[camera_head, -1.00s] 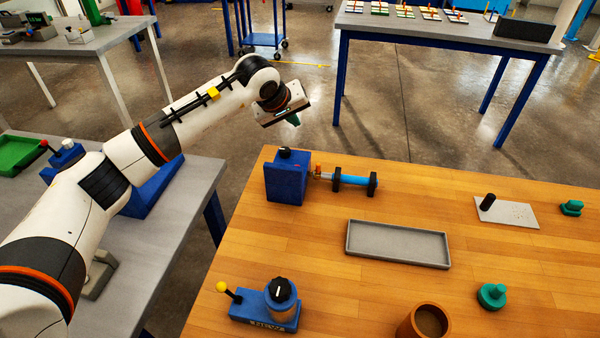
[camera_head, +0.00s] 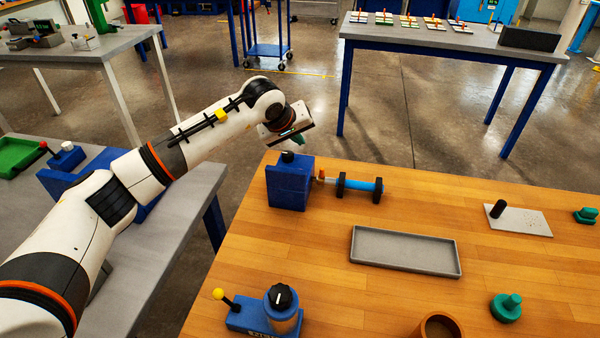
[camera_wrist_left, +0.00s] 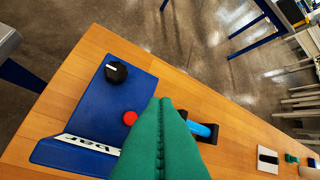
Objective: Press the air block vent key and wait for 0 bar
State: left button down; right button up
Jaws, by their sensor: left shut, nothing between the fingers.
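The blue air block (camera_head: 288,188) stands at the far left corner of the wooden table, with a black knob (camera_head: 288,156) on top. In the left wrist view the block (camera_wrist_left: 95,110) shows the black knob (camera_wrist_left: 116,72), a round red key (camera_wrist_left: 130,118) and a white label strip (camera_wrist_left: 88,144) ending in "bar"; its number is hidden. I see no contact with the key. My right gripper is out of view.
A blue cylinder with black end flanges (camera_head: 362,186) lies right of the block. A grey tray (camera_head: 405,251), a blue device with a yellow-tipped lever (camera_head: 262,318), a brown pot (camera_head: 438,328) and green knobs (camera_head: 506,307) are also on the table.

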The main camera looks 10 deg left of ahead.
pick_arm(q)
notch_tip(320, 180, down, 7)
jog(key=b, duration=0.3)
jog(key=shift+b, duration=0.3)
dwell(0.6)
dwell(1.1)
jog(key=shift+f+b, duration=0.35)
jog(key=shift+b, duration=0.2)
jog(key=shift+f, duration=0.25)
